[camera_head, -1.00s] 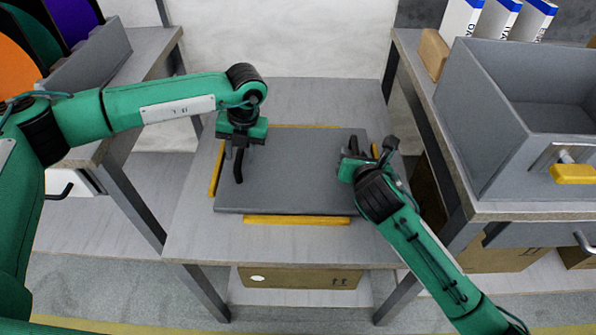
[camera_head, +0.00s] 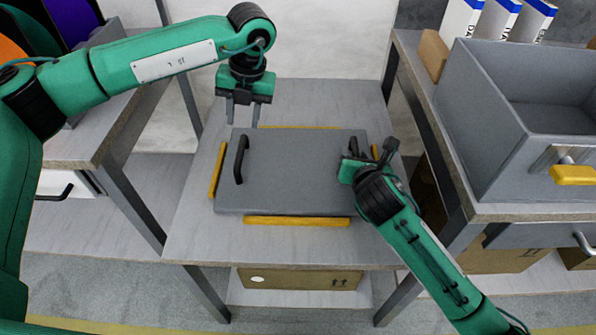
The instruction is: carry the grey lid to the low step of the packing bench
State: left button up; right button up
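The grey lid (camera_head: 295,175) lies flat on the low step of the packing bench (camera_head: 195,232), between yellow strips. Its black left handle (camera_head: 241,160) stands free. My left gripper (camera_head: 243,122) is open and empty, above and behind that handle, apart from it. My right gripper (camera_head: 370,152) is at the lid's right edge, where the right handle is mostly hidden by the gripper. I cannot tell whether its fingers are closed on that handle.
Yellow strips (camera_head: 297,221) edge the lid's place. A grey open crate (camera_head: 490,110) with a yellow handle stands on the higher right surface. A higher shelf (camera_head: 85,150) is at the left. A cardboard box (camera_head: 300,278) sits beneath the step.

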jog(key=v, duration=1.1)
jog(key=shift+s+d+r, duration=0.1)
jog(key=shift+s+r, duration=0.05)
jog(key=shift+s, duration=0.2)
